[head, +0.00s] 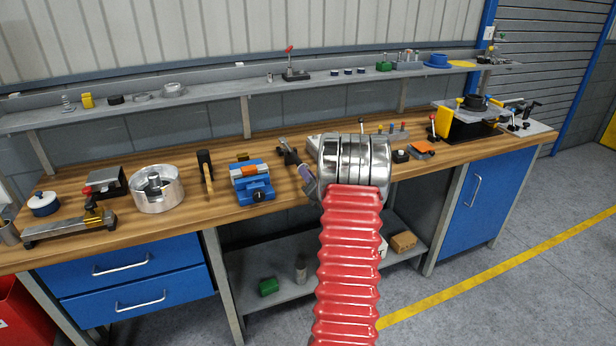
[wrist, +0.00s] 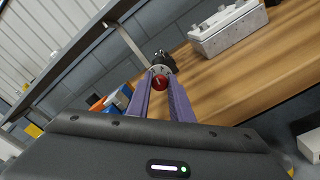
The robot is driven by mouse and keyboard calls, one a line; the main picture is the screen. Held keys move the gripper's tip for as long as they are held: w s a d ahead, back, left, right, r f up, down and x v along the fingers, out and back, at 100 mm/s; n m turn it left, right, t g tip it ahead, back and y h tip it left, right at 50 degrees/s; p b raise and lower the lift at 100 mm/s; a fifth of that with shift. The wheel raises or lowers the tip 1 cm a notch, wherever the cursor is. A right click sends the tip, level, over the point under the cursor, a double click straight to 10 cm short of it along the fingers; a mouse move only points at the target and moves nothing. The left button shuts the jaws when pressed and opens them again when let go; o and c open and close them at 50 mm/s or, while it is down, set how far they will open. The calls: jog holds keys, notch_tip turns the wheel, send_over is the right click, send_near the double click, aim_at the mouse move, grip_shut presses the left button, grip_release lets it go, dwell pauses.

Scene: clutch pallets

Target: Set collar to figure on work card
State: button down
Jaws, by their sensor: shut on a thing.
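My gripper (wrist: 160,77) has its two purple fingers closed about a small round grey part (wrist: 158,69) with a red rounded end (wrist: 160,83) facing the wrist camera. This part may be the collar; no figures on it are legible. A dark piece lies just beyond it. In the head view my gripper (head: 305,173) is at the bench's front middle, partly hidden by my arm, beside a dark and grey tool (head: 287,152). I cannot make out a work card.
A blue vise (head: 253,186) with an orange top stands left of my gripper. It partly shows in the wrist view (wrist: 112,101). A light grey block with knobs (wrist: 228,28) sits to the right. A silver round housing (head: 158,197) stands farther left. Wood bench top is bare between items.

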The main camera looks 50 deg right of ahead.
jog(key=shift+n, duration=1.3)
jog(key=shift+f, duration=0.1)
jog(key=c, duration=1.6)
grip_release()
jog(key=v, duration=1.3)
jog(key=shift+s+a, duration=0.2)
jog(key=shift+s, duration=0.1)
